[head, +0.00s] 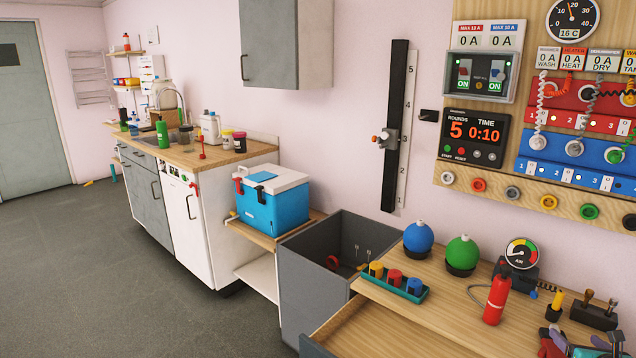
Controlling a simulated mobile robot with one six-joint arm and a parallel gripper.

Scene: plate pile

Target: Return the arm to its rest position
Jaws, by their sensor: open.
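My arm and my gripper do not show in the head view, so I cannot see their position or whether anything is near them. No plates can be made out in this view.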

